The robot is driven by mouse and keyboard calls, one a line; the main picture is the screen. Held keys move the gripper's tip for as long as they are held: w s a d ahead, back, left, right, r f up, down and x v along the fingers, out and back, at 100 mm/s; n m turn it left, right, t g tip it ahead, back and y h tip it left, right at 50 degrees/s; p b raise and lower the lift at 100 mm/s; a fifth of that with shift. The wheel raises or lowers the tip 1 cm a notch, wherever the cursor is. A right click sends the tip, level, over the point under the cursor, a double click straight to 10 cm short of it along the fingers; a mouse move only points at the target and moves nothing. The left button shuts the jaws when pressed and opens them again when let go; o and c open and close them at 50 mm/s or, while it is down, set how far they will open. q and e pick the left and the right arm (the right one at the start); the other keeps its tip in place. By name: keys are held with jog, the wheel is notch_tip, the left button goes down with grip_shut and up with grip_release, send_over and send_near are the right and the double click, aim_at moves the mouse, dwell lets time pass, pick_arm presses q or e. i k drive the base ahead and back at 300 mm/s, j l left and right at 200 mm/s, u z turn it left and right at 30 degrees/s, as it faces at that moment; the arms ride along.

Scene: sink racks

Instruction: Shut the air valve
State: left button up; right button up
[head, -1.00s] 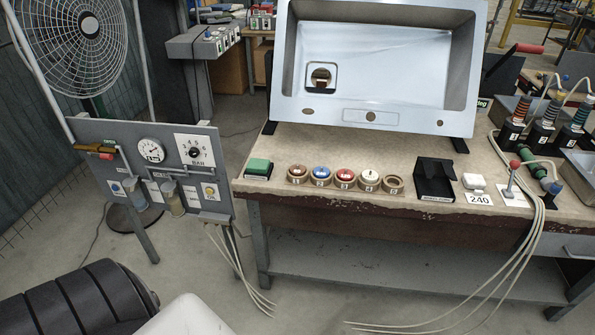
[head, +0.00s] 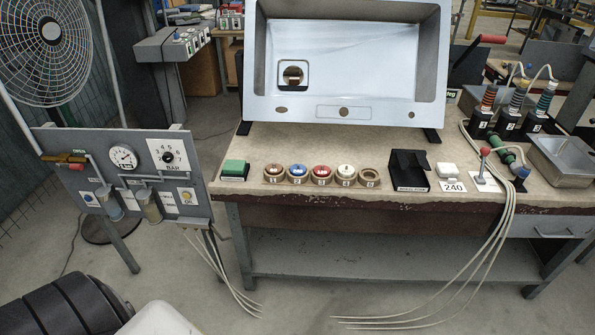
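The air valve (head: 64,159) sits at the upper left of the grey upright air panel (head: 145,183), in the head view's left part. The gauge reading is too small to tell. Neither of my grippers is in view.
A workbench (head: 400,185) with a steel sink, a row of round buttons and a black holder stands right of the panel. A large fan (head: 45,45) stands behind the panel. Pale hoses (head: 225,270) hang from the panel to the floor. Floor in front is mostly clear.

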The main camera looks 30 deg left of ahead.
aim_at(73, 166)
jog(key=u, duration=2.5)
jog(key=i+l, duration=0.15)
jog(key=i+u, duration=0.05)
jog(key=i, duration=0.05)
